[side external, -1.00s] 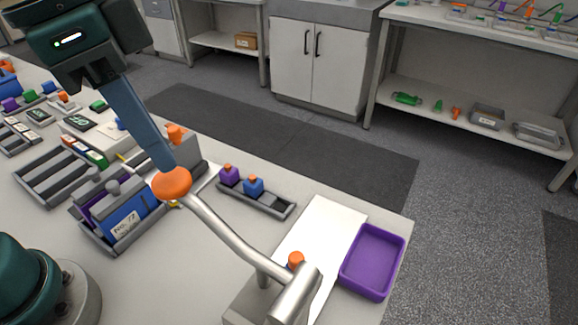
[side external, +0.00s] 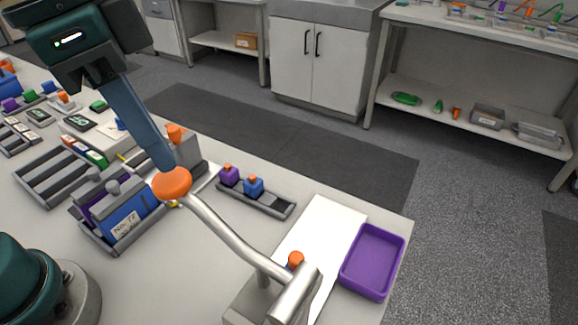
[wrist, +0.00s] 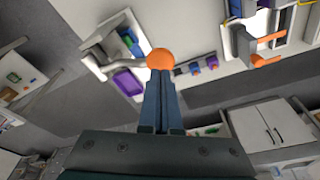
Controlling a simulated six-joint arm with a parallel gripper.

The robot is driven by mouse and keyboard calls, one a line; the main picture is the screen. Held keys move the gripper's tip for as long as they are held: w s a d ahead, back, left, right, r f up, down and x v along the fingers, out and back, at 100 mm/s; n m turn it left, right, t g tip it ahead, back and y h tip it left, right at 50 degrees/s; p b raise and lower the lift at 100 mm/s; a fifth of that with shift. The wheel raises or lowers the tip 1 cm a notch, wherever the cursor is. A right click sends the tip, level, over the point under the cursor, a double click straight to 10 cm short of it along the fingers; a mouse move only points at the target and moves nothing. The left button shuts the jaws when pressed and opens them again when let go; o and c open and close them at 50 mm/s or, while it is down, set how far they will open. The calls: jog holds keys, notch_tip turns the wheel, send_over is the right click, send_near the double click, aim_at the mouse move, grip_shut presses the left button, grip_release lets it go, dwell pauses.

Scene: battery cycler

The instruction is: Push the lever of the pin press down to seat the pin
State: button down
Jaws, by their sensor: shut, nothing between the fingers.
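The pin press stands at the front of the bench in the side view, with a long bent metal lever (side external: 228,238) running up and left from its pivot. The lever ends in an orange ball knob (side external: 172,183). My gripper (side external: 168,166) is shut and empty, its blue fingertips at the top of the knob, seemingly touching it. In the wrist view the orange knob (wrist: 160,59) sits right at the ends of my shut fingers (wrist: 160,76). An orange-topped pin (side external: 295,260) shows beside the press pivot. Its lower end is mostly hidden by the press.
A purple tray (side external: 372,262) lies right of the press on the bench. A grey rack (side external: 270,203) with purple and blue pieces is behind the lever. A blue-and-purple cell holder (side external: 128,215) stands close left of the knob. The bench's right edge is near the tray.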

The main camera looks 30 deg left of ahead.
aim_at(165, 180)
jog(key=shift+f, duration=3.2)
jog(key=shift+r, duration=5.05)
